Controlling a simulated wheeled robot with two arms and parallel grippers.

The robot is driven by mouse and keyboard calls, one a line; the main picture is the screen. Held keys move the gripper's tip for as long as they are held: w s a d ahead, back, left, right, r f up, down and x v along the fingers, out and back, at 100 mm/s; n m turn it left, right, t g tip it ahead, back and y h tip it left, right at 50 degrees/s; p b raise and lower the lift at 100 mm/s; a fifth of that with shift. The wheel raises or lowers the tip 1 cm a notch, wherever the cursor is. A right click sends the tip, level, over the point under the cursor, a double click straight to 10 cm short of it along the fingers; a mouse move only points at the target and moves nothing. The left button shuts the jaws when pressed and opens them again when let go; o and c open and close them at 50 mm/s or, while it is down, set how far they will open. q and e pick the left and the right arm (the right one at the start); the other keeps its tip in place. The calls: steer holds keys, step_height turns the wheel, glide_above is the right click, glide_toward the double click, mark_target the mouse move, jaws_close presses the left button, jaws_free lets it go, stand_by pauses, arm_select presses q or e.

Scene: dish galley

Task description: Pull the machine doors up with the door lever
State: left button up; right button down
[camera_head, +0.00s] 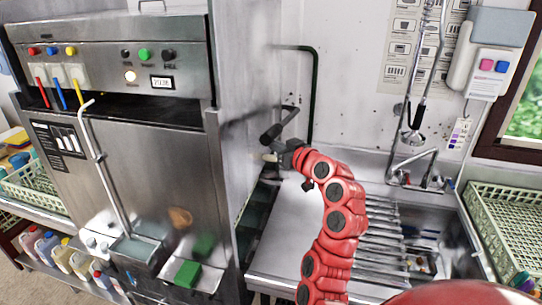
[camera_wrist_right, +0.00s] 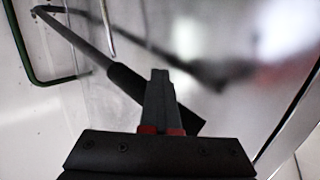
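The steel machine (camera_head: 110,40) stands at left in the head view. Its front door panel (camera_head: 150,165) has a dark gap above it. The door lever (camera_head: 280,126), a grey rod with a black grip, sticks out at the machine's right side; its grip (camera_wrist_right: 122,82) runs diagonally in the right wrist view. My right gripper (camera_head: 273,156) is just below the grip in the head view. In the wrist view its fingers (camera_wrist_right: 160,78) are together and cross in front of the grip, not visibly around it. I cannot tell whether they touch it. My left gripper is not in view.
A dark green pipe (camera_head: 315,90) runs up the wall behind the lever. A ribbed steel drainer (camera_head: 375,225) and sink with a tap (camera_head: 415,175) lie at right. Green racks (camera_head: 505,225) stand at the far right. Bottles (camera_head: 60,250) stand low at left.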

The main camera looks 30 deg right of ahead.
steer(key=r, duration=0.3)
steer(key=w+d+r, duration=0.1)
steer(key=r, duration=0.3)
steer(key=w+d+r+p, duration=0.1)
steer(key=r, duration=0.2)
steer(key=shift+d+r, duration=0.25)
steer(key=shift+r, duration=0.1)
steer(key=w+d+r+p, duration=0.2)
steer(key=r, duration=0.3)
steer(key=w+d+r+p, duration=0.2)
steer(key=r, duration=0.3)
steer(key=s+f+b, duration=0.2)
steer(key=s, duration=0.8)
steer(key=shift+s+d+b, duration=0.25)
steer(key=shift+d+b, duration=0.1)
steer(key=shift+b, duration=0.05)
steer(key=shift+f, duration=0.1)
